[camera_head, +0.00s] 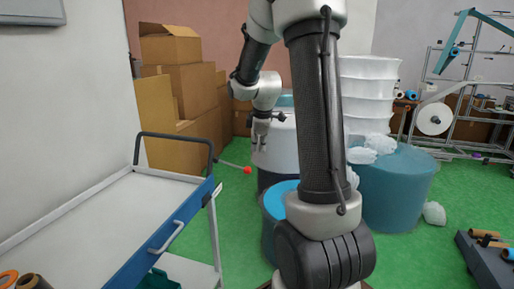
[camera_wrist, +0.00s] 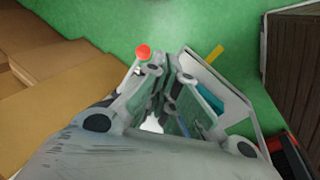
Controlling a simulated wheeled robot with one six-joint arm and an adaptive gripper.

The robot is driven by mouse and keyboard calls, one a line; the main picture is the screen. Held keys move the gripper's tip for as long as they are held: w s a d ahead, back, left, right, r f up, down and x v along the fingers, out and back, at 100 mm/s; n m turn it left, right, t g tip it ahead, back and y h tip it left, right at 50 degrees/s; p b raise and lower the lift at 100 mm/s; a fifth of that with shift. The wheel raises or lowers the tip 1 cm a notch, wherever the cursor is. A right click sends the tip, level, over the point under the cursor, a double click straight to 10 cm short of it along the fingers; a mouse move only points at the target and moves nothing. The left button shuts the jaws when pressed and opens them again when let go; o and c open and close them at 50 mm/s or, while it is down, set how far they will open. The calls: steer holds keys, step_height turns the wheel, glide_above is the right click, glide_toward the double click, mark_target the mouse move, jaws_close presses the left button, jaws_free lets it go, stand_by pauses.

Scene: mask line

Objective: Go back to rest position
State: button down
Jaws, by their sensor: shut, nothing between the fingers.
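My gripper (camera_head: 261,138) hangs from my raised arm, pointing down, in the middle of the head view. It is shut and holds nothing. The wrist view shows its fingers (camera_wrist: 171,72) close together from behind, with no object between them. In the head view it appears in front of a pale drum (camera_head: 274,160); I cannot tell the gap between them. My upper arm hides part of the scene right of the gripper.
A white-topped cart (camera_head: 90,218) with a blue edge stands at left. A red ball (camera_head: 247,170) on a thin rod sticks out near it; the ball also shows in the wrist view (camera_wrist: 143,51). Cardboard boxes (camera_head: 185,92) are stacked behind. A teal drum (camera_head: 398,190) stands right.

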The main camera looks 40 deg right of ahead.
stand_by(0.3)
steer(key=s+a+m+g, duration=0.3)
steer(key=s+m, duration=0.4)
steer(key=s, duration=0.2)
steer(key=s+a+r+m+t, duration=0.1)
steer(key=s+a+r, duration=0.2)
steer(key=s, duration=0.3)
steer(key=s+a+r+m+t+y, duration=0.1)
steer(key=s+a+r, duration=0.2)
steer(key=s+a, duration=0.1)
steer(key=s+a+r+m+t, duration=0.1)
steer(key=s+a+r+m, duration=0.1)
steer(key=s, duration=0.5)
step_height(320, 180, up, 2)
steer(key=shift+s+a+t, duration=0.3)
steer(key=shift+a, duration=0.6)
